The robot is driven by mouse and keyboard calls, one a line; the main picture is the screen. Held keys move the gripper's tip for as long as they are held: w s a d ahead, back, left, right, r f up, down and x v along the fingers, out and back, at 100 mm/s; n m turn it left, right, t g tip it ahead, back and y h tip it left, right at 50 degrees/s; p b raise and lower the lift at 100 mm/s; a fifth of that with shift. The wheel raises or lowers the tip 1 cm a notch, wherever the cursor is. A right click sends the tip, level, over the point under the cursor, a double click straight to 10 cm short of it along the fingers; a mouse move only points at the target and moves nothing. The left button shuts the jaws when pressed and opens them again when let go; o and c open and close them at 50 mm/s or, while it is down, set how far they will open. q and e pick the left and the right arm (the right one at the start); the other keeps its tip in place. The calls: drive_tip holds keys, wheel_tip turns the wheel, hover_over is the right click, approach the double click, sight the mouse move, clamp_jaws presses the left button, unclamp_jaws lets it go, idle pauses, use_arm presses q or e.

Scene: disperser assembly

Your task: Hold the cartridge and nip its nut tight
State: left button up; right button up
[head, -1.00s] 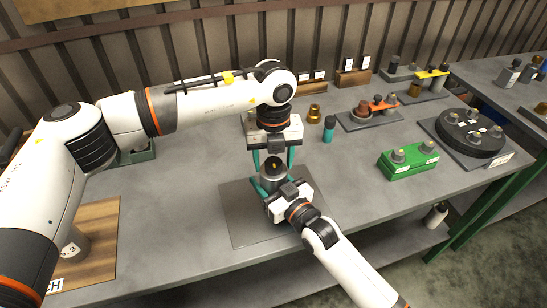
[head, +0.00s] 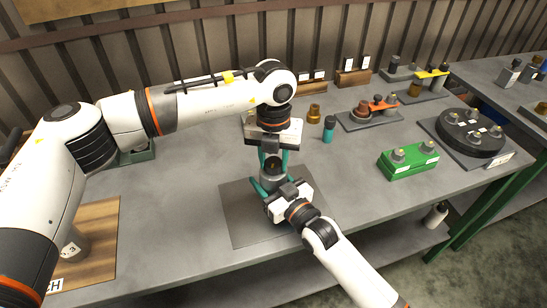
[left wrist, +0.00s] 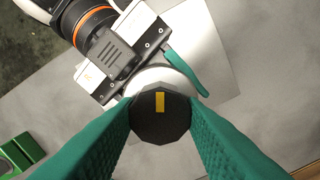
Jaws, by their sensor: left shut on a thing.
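The cartridge (head: 268,183) stands upright over the grey mat as a short grey cylinder, its lower part hidden by my right gripper. On its top is the dark, many-sided nut (left wrist: 160,122) with a yellow mark. My left gripper (head: 273,163) points straight down from above. In the left wrist view its teal fingers (left wrist: 160,112) press on the nut from both sides. My right gripper (head: 270,189) reaches in from the front right, and its teal fingers are around the cartridge body below the nut. One right finger is mostly hidden in the left wrist view.
The grey mat (head: 240,215) lies under the work. To the right stand a teal bottle (head: 329,130), a brass part (head: 314,113), a green block (head: 410,161) and a round black holder (head: 470,132). A wooden board (head: 95,240) lies at left. The table between is clear.

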sight(273, 162)
use_arm(q)
drive_tip(key=m, duration=0.4)
drive_tip(key=shift+m, duration=0.3)
drive_tip(key=m, duration=0.4)
drive_tip(key=shift+m, duration=0.3)
use_arm(e)
drive_tip(key=shift+f, duration=0.1)
use_arm(q)
drive_tip(key=o, duration=1)
wheel_tip(273, 162, up, 12)
